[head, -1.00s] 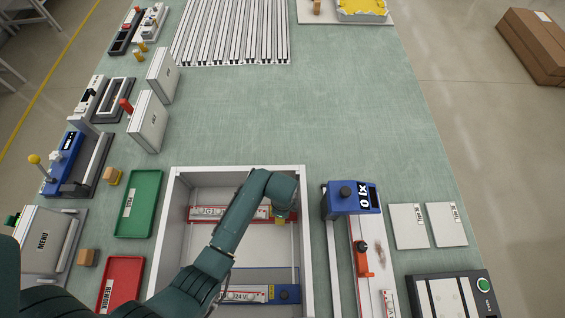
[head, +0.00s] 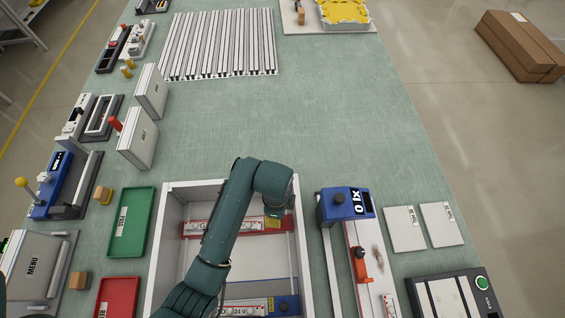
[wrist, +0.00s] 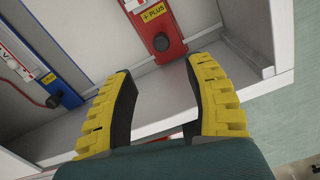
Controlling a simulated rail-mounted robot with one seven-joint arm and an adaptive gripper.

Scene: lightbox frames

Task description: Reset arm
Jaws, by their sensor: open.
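My gripper (wrist: 160,100) shows in the wrist view with its two yellow and black fingers spread apart and nothing between them. It is over the wall of the white box (wrist: 150,122). In the head view my arm reaches over the same white box (head: 166,215), and its bent wrist hides part of the inside; the fingers are hidden there. Inside the box lies a red unit (head: 230,224), marked "PLUS" in the wrist view (wrist: 158,25). A blue unit (head: 289,303) lies nearer to me and also shows in the wrist view (wrist: 50,60).
Left of the box are a green tray (head: 135,215) and a red tray (head: 118,297). Right of it stand a blue device (head: 338,208), two pale plates (head: 404,230) and a black panel (head: 450,300) with a green button. The table's middle (head: 290,110) is clear.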

